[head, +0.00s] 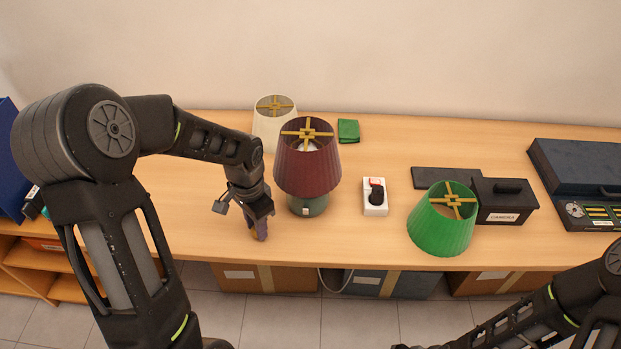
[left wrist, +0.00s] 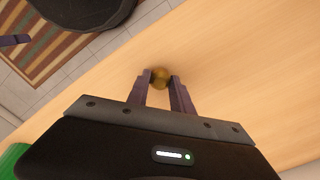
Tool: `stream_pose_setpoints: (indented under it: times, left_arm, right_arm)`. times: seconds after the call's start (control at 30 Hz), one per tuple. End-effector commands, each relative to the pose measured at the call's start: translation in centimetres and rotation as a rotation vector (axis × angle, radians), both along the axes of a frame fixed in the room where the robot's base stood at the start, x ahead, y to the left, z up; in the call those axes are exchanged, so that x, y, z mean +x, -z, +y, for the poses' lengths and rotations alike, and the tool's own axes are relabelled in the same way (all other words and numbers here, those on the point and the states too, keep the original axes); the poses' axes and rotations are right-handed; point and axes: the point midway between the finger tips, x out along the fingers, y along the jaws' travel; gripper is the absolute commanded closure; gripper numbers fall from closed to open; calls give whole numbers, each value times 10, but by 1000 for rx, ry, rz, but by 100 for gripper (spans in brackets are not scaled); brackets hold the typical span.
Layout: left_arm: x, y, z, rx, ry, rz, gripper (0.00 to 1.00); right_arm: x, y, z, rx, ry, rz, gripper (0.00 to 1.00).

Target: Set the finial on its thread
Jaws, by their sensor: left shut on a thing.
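My left gripper (head: 260,234) is shut on the finial, a small round gold-brown ball that shows between its fingertips in the left wrist view (left wrist: 160,77). It holds the finial near the desk's front edge, left of the maroon-shaded lamp. That lamp's maroon shade (head: 306,172) has a brass cross frame (head: 307,133) on top and a grey-green base (head: 306,205) below. The thread is too small to make out at the cross frame's middle.
A cream shade (head: 274,133) stands behind the maroon one, with a green cloth (head: 348,130) nearby. A white socket block (head: 374,205) lies right of the lamp. Further right are a green shade (head: 440,228), a black camera box (head: 506,205) and a dark case (head: 580,170).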

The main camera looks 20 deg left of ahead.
Motion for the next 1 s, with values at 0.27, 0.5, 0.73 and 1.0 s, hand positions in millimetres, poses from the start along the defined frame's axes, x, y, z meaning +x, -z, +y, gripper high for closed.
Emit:
stream_pose_setpoints:
  times: [0.27, 0.5, 0.73, 1.0]
  left_arm:
    - [0, -13, 0, 0, 0, 0, 99]
    - [0, -26, 0, 0, 0, -1, 99]
    - [0, -39, 0, 0, 0, -1, 99]
    - [0, -53, 0, 0, 0, -1, 99]
  right_arm:
    - [0, -11, 0, 0, 0, 0, 64]
    - [0, -21, 0, 0, 0, 0, 64]
    - [0, -30, 0, 0, 0, 0, 64]
    - [0, -41, 0, 0, 0, 0, 64]
